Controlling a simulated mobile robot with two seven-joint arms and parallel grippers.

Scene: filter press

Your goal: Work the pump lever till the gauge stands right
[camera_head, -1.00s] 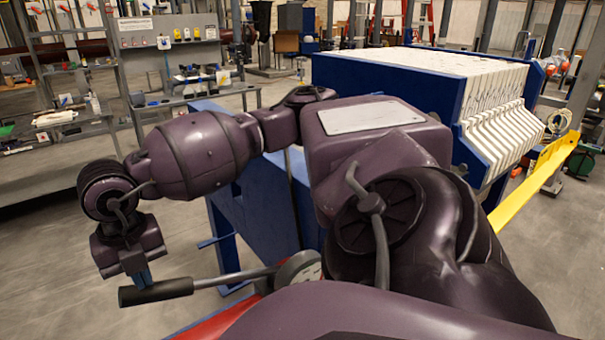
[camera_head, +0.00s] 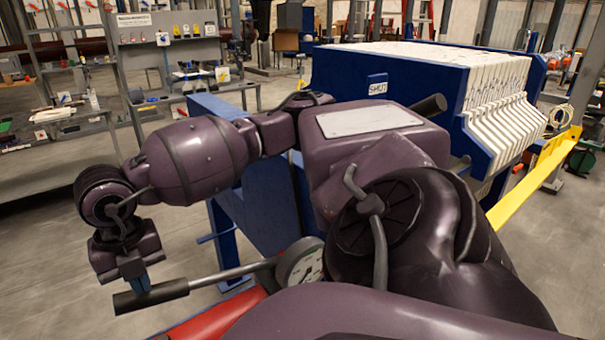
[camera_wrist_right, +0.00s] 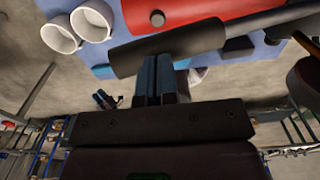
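The pump lever has a thick black handle (camera_head: 150,296) and a grey rod (camera_head: 235,272) that runs right toward a round white gauge (camera_head: 303,264). The gauge is partly covered by my arm, and its reading is too small to tell. My right gripper (camera_head: 140,286) points down onto the handle from above. In the right wrist view its two blue fingers (camera_wrist_right: 159,80) lie close together, with their tips at the edge of the handle (camera_wrist_right: 165,50). The handle is not seen between them. My left gripper is out of view.
A red body (camera_head: 218,318) lies under the lever. The blue press with white plates (camera_head: 495,95) stands behind my arm, with a SHUT sign (camera_head: 377,86) on it. A yellow rail (camera_head: 540,175) runs at right. Two white cups (camera_wrist_right: 80,28) show in the wrist view. The floor at left is clear.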

